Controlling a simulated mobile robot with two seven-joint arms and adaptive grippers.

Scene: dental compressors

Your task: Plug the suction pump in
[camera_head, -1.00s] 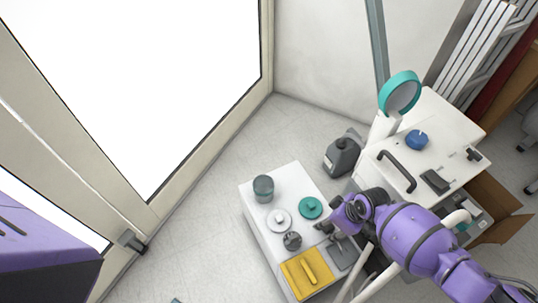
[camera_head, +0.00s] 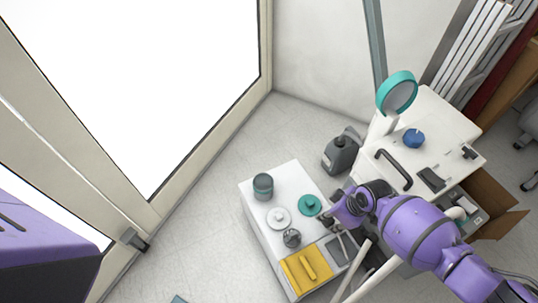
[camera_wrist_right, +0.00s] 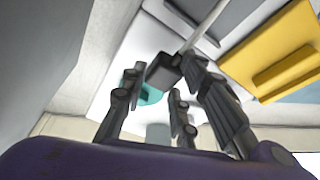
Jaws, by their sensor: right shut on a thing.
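My right gripper (camera_head: 327,222) is over the right edge of a low white unit. In the right wrist view its fingers (camera_wrist_right: 165,95) are shut on a dark grey plug-like block (camera_wrist_right: 164,70), with a pale cable running from it to the upper right. My left gripper is out of view.
A white cabinet (camera_head: 450,125) stands at the right, a grey canister (camera_head: 342,152) behind.

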